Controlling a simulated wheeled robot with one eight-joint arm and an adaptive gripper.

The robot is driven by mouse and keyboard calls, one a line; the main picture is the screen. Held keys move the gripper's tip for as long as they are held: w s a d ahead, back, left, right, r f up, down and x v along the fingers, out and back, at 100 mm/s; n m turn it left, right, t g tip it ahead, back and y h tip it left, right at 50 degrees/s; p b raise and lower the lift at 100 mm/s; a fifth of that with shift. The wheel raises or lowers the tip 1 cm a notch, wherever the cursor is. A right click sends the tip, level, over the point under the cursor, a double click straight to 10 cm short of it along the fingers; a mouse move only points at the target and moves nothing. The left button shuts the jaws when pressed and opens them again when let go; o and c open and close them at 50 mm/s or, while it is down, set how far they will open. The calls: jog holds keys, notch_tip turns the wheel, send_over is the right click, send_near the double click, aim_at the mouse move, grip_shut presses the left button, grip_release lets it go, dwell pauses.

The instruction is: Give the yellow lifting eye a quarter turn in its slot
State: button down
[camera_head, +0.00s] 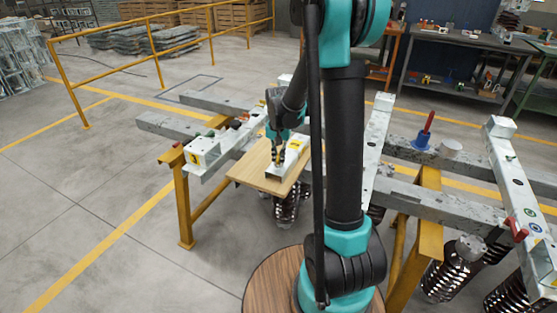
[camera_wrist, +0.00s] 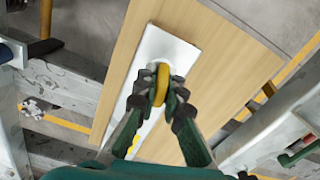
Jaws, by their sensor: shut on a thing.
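The yellow lifting eye (camera_wrist: 161,85) stands up from a white block (camera_wrist: 142,76) in the wrist view. My gripper (camera_wrist: 161,96) is shut on the eye, with a dark fingertip on each side of it. The fingers hide part of the eye, and its slot cannot be made out. In the head view my gripper (camera_head: 278,158) points down at the white block (camera_head: 287,163), which lies on a light wooden board (camera_head: 253,172). The eye is too small and covered to tell there.
The board rests among grey beams (camera_head: 172,126) on yellow stands (camera_head: 183,205). White end posts and a red-handled blue tool (camera_head: 423,137) stand on the frame to the right. A yellow railing (camera_head: 160,75) is at the back left. The floor at left is clear.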

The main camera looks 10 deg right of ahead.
jog(key=m, duration=0.2)
jog(key=shift+m, duration=0.3)
jog(key=c, duration=1.6)
grip_release()
jog(key=shift+o, duration=0.2)
notch_tip(320, 180, up, 12)
jog(key=shift+f, duration=0.1)
jog(key=s+d+f+n+t, duration=0.2)
jog(key=s+f, duration=0.3)
jog(key=s, duration=0.6)
jog(key=s+d+f+n+t, duration=0.2)
jog(key=s+f+n, duration=0.3)
jog(key=s, duration=0.6)
jog(key=shift+f, duration=0.3)
